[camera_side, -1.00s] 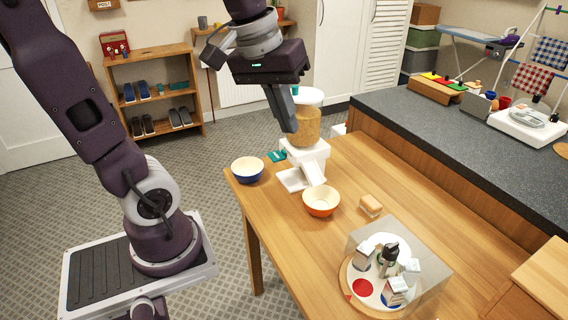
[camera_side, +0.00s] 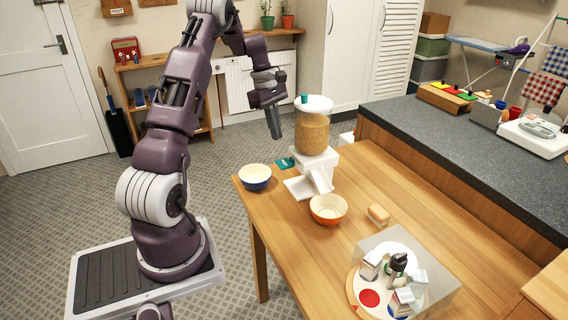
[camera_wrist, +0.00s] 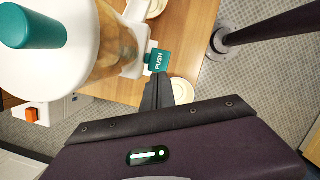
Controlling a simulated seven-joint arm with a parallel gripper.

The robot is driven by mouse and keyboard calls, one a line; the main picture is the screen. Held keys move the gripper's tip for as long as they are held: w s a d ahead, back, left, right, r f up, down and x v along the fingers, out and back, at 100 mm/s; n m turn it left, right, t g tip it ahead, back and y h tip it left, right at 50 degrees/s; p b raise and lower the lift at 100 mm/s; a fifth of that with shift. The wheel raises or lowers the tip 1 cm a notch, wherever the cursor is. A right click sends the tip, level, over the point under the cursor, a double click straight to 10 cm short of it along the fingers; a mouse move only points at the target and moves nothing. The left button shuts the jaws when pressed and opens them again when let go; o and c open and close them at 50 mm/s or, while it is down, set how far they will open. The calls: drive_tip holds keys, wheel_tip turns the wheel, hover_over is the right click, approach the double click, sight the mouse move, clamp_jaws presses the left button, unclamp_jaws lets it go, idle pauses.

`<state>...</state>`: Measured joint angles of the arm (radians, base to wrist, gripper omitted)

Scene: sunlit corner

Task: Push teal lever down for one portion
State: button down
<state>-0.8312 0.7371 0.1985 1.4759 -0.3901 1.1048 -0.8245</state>
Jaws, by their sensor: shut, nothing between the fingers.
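The food dispenser stands on the wooden table, with a clear jar (camera_side: 312,132) of brown grains on a white base (camera_side: 317,163) with a chute. Its teal lever (camera_side: 284,162) sticks out low on the left of the base. In the wrist view the lever (camera_wrist: 158,60) reads PUSH, and the teal knob (camera_wrist: 32,26) of the white lid is large at upper left. My gripper (camera_side: 275,136) is shut and empty, pointing down above and slightly left of the lever. In the wrist view its fingertips (camera_wrist: 157,76) appear just below the lever; contact is not visible.
A blue bowl (camera_side: 255,177) stands left of the dispenser and an orange bowl (camera_side: 328,209) in front of its chute. A sponge-like block (camera_side: 378,215) and a round tray (camera_side: 354,289) with cartons and a bottle are nearer the camera.

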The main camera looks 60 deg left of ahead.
sight(283, 162)
drive_tip(key=shift+x, duration=3.45)
